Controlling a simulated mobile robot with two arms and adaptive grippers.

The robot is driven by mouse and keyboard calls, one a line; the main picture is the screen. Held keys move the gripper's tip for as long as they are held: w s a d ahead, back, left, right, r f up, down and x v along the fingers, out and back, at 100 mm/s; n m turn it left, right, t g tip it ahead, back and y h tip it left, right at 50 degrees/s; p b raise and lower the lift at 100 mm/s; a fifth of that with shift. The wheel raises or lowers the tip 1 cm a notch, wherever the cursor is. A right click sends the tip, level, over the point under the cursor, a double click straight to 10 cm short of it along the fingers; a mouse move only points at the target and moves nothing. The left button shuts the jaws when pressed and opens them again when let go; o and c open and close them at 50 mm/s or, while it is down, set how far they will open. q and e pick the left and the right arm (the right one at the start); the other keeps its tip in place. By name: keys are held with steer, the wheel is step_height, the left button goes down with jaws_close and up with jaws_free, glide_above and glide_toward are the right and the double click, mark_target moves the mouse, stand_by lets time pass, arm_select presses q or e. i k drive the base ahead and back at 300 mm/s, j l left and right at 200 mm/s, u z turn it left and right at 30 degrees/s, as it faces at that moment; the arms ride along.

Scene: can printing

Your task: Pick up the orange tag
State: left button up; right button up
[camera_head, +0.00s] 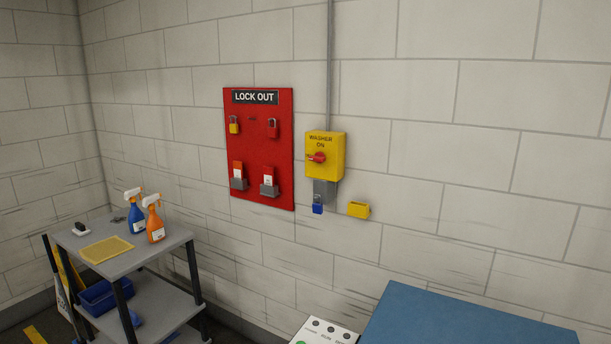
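A red lock-out board (265,148) hangs on the block wall. Two orange-red and white tags stand in grey holders low on the board: a left tag (238,170) and a right tag (269,176). A yellow padlock (234,125) and a red padlock (272,128) hang above them. Neither of my grippers is in view.
Right of the board is a yellow washer switch box (325,154) with a red knob, a blue padlock (317,204) below and a small yellow box (359,209) beside. A grey cart (130,262) with spray bottles stands lower left. A blue-topped unit (460,322) fills the lower right.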

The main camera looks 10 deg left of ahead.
mark_target(238, 165)
steer(key=i+j+z, duration=0.3)
steer(key=i+j, duration=0.15)
steer(key=j, duration=0.25)
steer(key=i+j+z, duration=0.2)
steer(key=j, duration=0.2)
steer(key=i+j+z, duration=0.15)
steer(key=j, duration=0.25)
steer(key=i, duration=0.05)
